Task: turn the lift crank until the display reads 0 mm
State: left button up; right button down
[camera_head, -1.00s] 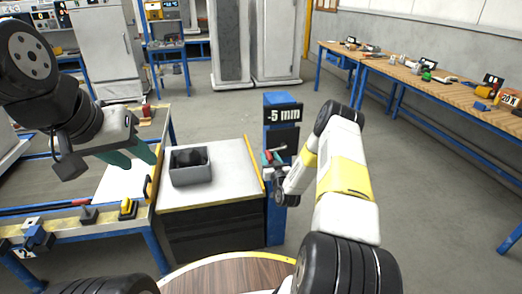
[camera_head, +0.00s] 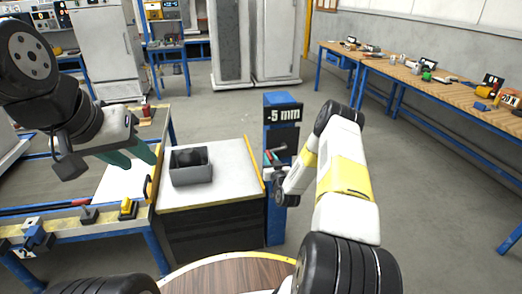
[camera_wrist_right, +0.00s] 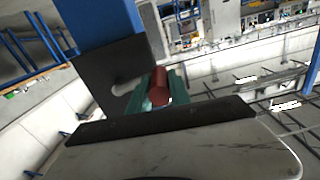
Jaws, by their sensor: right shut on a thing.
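The lift display (camera_head: 284,115) on the blue post (camera_head: 276,230) reads -5 mm in the head view. The crank's red handle (camera_head: 268,157) shows just below the display, at the post's front. My right gripper (camera_head: 271,162) is at the crank; in the right wrist view its green fingers (camera_wrist_right: 160,90) are shut around the red handle (camera_wrist_right: 159,82). A grey crank arm (camera_wrist_right: 130,87) lies beside it against the dark plate (camera_wrist_right: 108,72). My left gripper (camera_head: 130,158) has green fingers apart and empty, above the left bench.
A lift table (camera_head: 228,165) with a grey bin (camera_head: 191,174) holding a dark object stands left of the post. A bench (camera_head: 70,232) with small fixtures is at the left. A long wooden workbench (camera_head: 440,92) runs along the right wall. The floor right of my right arm is clear.

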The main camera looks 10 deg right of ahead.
dwell(0.9)
jog(key=shift+d+f+n, duration=0.2)
jog(key=shift+f+n, duration=0.85)
jog(key=shift+n, duration=0.35)
jog(key=d+f+n, duration=0.5)
jog(key=d+n, duration=0.5)
jog(key=n, duration=0.5)
jog(key=shift+d+n, duration=0.3)
jog(key=shift+d, duration=0.05)
jog(key=shift+w, duration=0.1)
jog(key=c, duration=1.2)
grip_release()
jog(key=shift+d, duration=0.1)
